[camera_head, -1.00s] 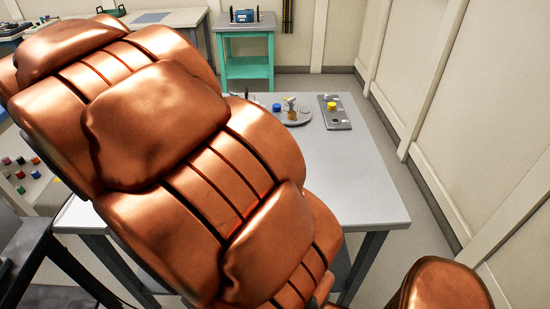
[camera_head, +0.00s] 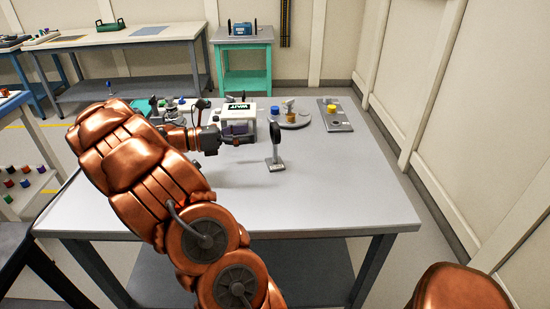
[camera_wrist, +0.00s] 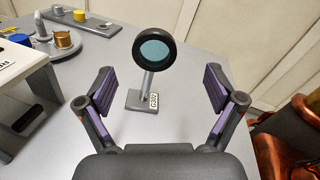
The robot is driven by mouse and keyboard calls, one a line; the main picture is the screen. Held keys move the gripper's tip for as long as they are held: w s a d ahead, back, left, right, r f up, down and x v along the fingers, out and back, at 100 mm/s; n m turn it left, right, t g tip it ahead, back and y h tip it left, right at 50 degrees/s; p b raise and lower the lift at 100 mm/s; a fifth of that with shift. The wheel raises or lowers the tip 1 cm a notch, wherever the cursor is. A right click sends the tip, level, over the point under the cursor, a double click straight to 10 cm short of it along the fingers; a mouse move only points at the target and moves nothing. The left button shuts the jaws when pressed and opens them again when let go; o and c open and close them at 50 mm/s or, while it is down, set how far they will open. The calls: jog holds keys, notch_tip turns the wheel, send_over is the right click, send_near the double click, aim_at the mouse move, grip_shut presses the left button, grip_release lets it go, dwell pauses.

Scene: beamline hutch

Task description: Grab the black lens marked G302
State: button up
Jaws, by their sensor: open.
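The black lens is a round black ring with pale blue glass on a short post and grey foot. In the head view the lens (camera_head: 276,140) stands upright on the grey table, seen nearly edge-on. In the wrist view the lens (camera_wrist: 154,48) faces me, and the label on its foot reads G302. My gripper (camera_head: 240,131) is just left of the lens in the head view. In the wrist view my gripper (camera_wrist: 159,78) is open, its purple-padded fingers on either side of the post, apart from it. Nothing is held.
A white box (camera_head: 238,108) marked WAIT stands beside my gripper. A round tray (camera_head: 295,124) with small parts and a grey plate (camera_head: 343,124) with a yellow piece lie behind the lens. The table (camera_head: 350,190) is clear to the right and front.

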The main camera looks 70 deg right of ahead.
aim_at(272, 131)
jog(key=shift+d+x, duration=0.25)
jog(key=shift+x, duration=3.8)
jog(key=shift+w+f, duration=0.2)
jog(key=shift+w, duration=0.05)
grip_shut()
